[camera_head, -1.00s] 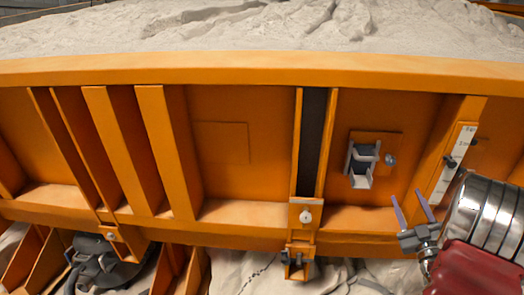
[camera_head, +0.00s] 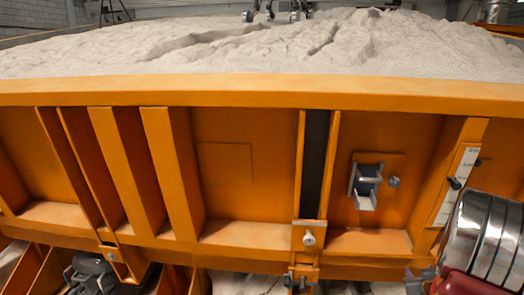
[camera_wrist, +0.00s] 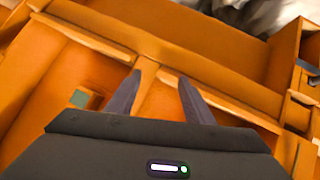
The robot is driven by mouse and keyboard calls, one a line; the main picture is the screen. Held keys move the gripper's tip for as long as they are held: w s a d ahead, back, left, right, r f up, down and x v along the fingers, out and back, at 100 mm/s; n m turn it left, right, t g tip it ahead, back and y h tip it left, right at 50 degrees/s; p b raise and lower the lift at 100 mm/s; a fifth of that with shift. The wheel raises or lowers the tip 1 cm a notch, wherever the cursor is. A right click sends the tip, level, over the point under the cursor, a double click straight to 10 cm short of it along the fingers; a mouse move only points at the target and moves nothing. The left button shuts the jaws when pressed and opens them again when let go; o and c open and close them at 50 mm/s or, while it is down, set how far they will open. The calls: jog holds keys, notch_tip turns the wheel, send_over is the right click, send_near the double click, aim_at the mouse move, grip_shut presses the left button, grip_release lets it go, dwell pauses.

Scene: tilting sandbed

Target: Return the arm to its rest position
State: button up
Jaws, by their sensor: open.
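My gripper (camera_wrist: 160,82) is open and empty in the wrist view, its two dark fingers apart in front of the orange steelwork. In the head view my arm shows at the lower right as a ribbed silver section above a red part. Only a small grey bit of the gripper shows there, at the bottom edge, so its fingers are mostly hidden. No object is between the fingers.
The orange sandbed wall (camera_head: 225,205) spans the head view, with pale sand (camera_head: 250,50) above it. A grey bracket (camera_head: 365,185) and a white scale strip (camera_head: 458,185) are on the wall, left of my arm. A dark device (camera_head: 92,275) sits below at the left.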

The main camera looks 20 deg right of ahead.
jog(key=s+a+r+n+g+y, duration=0.1)
jog(key=a+r+y, duration=0.2)
jog(key=a, duration=1.6)
jog(key=s+a+r+n+g+y, duration=0.1)
jog(key=a+r, duration=0.6)
jog(key=a, duration=1.1)
jog(key=s+a+r+n+g+y, duration=0.1)
jog(key=a+r+y, duration=0.4)
jog(key=a, duration=1.4)
jog(key=shift+s+a+r+n+y, duration=0.3)
jog(key=shift+s+r+n, duration=0.3)
jog(key=shift+n, duration=0.6)
jog(key=shift+s+d, duration=0.1)
